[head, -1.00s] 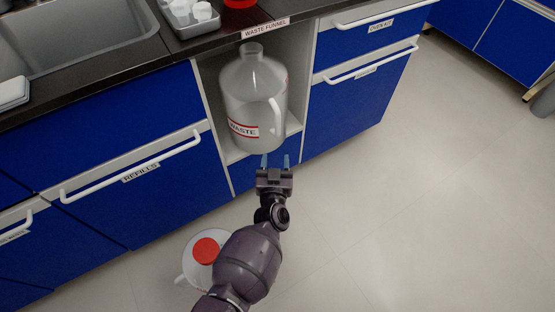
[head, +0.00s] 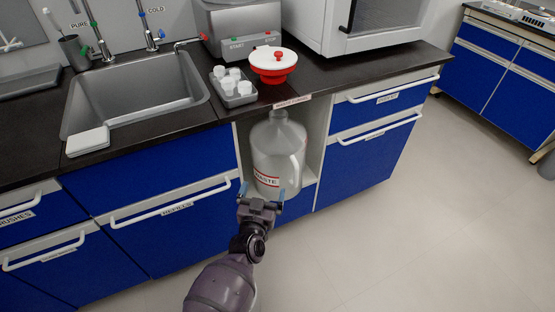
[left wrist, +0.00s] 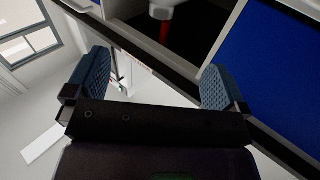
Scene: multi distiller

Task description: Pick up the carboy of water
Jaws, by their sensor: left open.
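My left gripper (head: 262,192) is open and empty, in front of the lower part of a clear carboy marked WASTE (head: 278,155). That carboy stands upright in an open bay of the blue cabinet, with its handle at the right side. Whether the fingers touch it I cannot tell. In the left wrist view the two blue fingers (left wrist: 152,86) are spread wide with nothing between them. No carboy labelled as water shows now. My right gripper is not in view.
A black counter holds a sink (head: 140,95), a tray of white-capped bottles (head: 233,88), a red and white funnel (head: 273,63) and a grey appliance (head: 243,30) with START and STOP labels. Blue drawers (head: 370,150) flank the bay. Grey floor is clear at right.

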